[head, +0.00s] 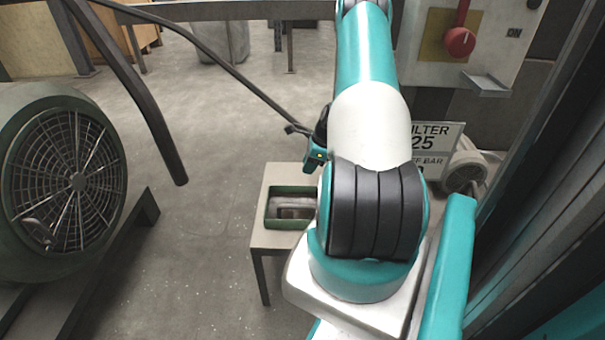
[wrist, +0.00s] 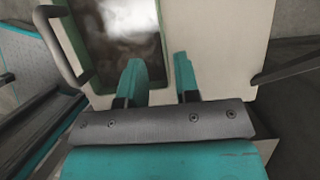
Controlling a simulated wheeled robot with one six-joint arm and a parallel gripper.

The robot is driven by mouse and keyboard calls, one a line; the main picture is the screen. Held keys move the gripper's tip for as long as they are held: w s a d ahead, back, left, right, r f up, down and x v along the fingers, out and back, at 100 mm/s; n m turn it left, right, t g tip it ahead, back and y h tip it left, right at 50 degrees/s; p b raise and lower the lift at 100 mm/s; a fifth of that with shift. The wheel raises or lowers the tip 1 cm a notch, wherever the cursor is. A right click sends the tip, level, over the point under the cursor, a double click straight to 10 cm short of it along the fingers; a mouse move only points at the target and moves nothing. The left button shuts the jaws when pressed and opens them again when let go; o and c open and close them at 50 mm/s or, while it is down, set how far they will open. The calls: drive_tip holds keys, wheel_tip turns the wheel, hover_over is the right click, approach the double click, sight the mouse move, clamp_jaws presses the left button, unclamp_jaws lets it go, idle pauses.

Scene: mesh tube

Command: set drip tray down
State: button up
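The drip tray (head: 285,224) is a dark green rectangular tray with a shiny grey inside. It rests on a small pale table (head: 265,239) in the head view, its right side hidden behind my arm. In the wrist view the tray's green rim (wrist: 164,35) runs up the middle, with a blurred, glossy surface inside it. My gripper (wrist: 158,61) has two teal fingers with a clear gap between them. The left finger is over the tray's inside and the right one is outside the near right rim. I cannot tell whether either touches the rim.
A large green fan housing (head: 70,180) stands on the left. A panel with a red knob (head: 460,42) and a filter sign (head: 436,146) are at the right. The floor between fan and table is clear.

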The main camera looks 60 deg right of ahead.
drive_tip(key=w+a+r+n, duration=0.9)
drive_tip(key=a+r, duration=0.3)
drive_tip(key=r, duration=0.1)
drive_tip(key=w+a+r+n+g+y, duration=0.1)
drive_tip(key=a+r+n, duration=0.35)
drive_tip(key=a, duration=0.35)
drive_tip(key=w+a+r+n+g, duration=0.1)
drive_tip(key=a+r+n, duration=0.35)
drive_tip(key=a, duration=0.35)
drive_tip(key=s+a+r+n+y, duration=0.1)
drive_tip(key=s+a+r+n, duration=0.25)
drive_tip(key=a, duration=0.35)
drive_tip(key=s+a+r+n, duration=0.3)
drive_tip(key=a+r+n, duration=0.15)
drive_tip(key=a, duration=0.35)
drive_tip(key=s+a+r+n+g, duration=0.2)
drive_tip(key=s+a+n, duration=0.7)
drive_tip(key=s, duration=0.5)
drive_tip(key=r+n, duration=0.1)
drive_tip(key=n, duration=0.1)
drive_tip(key=shift+s+n, duration=0.3)
drive_tip(key=shift+n, duration=0.1)
